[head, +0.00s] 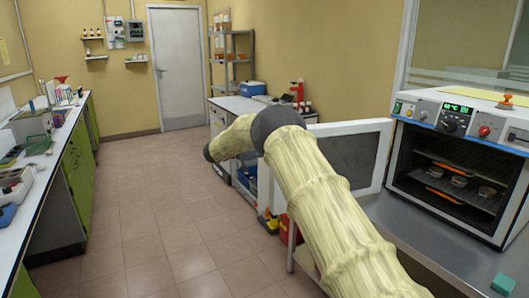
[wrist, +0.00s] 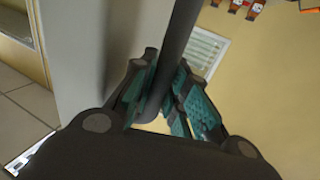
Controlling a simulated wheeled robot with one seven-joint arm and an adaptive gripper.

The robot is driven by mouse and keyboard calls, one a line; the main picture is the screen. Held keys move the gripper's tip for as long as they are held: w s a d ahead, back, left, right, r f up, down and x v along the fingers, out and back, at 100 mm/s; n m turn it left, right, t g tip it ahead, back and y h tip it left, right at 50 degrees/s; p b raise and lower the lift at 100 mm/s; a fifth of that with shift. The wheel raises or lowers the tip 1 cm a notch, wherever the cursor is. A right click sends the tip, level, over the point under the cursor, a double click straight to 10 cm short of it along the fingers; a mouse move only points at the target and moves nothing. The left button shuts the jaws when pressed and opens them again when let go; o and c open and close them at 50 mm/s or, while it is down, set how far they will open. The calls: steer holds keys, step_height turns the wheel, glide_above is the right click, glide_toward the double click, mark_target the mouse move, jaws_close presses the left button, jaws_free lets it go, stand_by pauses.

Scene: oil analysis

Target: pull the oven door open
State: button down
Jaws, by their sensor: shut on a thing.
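The oven (head: 455,165) stands on the bench at the right in the head view. Its white-framed door (head: 356,152) with a grey window is swung wide open to the left, so the racks and several small dishes inside show. In the wrist view my gripper (wrist: 163,88) is shut around a dark bar handle (wrist: 180,40), with teal pads on both sides of it. The pale door panel (wrist: 80,45) lies just left of the handle there. In the head view my arm hides part of the door, and my gripper is out of sight.
The oven stands on a grey bench (head: 425,228) with a small teal block (head: 503,284) at its front. A long bench (head: 52,165) with green cabinets runs along the left. The tiled floor between is clear. A shelf rack (head: 232,55) stands at the back.

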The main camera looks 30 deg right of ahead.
steer(key=shift+w+d+m+g, duration=0.3)
steer(key=shift+w+d+g, duration=0.15)
steer(key=shift+w, duration=0.35)
steer(key=shift+w, duration=0.1)
steer(key=c, duration=1.4)
jaws_free()
steer(key=shift+a, duration=0.1)
steer(key=shift+a, duration=0.15)
steer(key=v, duration=1.2)
steer(key=shift+w+r, duration=0.1)
steer(key=shift+r, duration=0.05)
